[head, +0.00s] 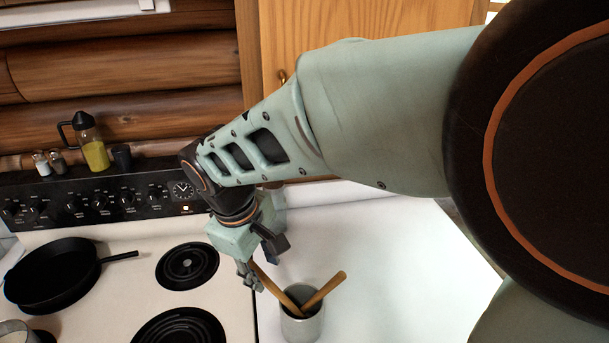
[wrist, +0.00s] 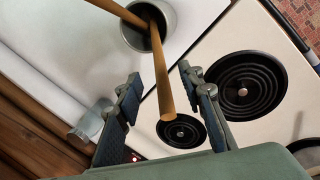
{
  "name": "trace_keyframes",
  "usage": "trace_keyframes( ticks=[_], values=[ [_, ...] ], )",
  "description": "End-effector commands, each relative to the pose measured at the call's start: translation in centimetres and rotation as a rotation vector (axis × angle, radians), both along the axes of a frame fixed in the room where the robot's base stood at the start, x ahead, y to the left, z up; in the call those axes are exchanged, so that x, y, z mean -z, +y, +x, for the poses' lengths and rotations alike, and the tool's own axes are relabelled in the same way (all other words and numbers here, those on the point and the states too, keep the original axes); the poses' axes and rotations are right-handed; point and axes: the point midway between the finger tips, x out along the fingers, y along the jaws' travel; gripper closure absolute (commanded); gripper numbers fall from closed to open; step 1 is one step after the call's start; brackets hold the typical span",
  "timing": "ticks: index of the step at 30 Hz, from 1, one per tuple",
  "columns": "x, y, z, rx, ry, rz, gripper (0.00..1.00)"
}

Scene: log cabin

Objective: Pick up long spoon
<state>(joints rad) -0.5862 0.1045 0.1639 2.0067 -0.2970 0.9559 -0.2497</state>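Two wooden handles stand tilted in a grey cup (head: 302,326) on the white counter; their lower ends are hidden inside it, so I cannot tell which is the long spoon. The left handle (head: 276,288) leans toward my gripper (head: 251,276); the right handle (head: 324,289) leans the other way. In the wrist view, my gripper (wrist: 159,74) is open, its fingers apart. One handle (wrist: 163,82) runs into the space between the fingers, with a visible gap on both sides. The other handle (wrist: 113,11) and the cup's rim (wrist: 174,17) show beyond.
The stove is left of the cup, with burners (head: 187,266) and a black skillet (head: 52,274). A pot (head: 17,333) stands at the lower left. An oil bottle (head: 94,150) and shakers (head: 50,162) sit on the stove's back panel. The counter (head: 400,255) right of the cup is clear.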

Motion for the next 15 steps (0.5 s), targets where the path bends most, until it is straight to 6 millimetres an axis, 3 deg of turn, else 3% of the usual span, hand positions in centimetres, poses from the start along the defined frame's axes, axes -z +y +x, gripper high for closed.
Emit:
trace_keyframes(
  ticks=[1,10,15],
  values=[
    [1.2,0.0,0.2,0.0,0.0,0.001,0.65],
    [2.7,-0.1,0.6,0.0,-0.002,0.001,0.65],
    [4.7,0.0,1.2,0.0,-0.001,0.0,0.65]
  ],
)
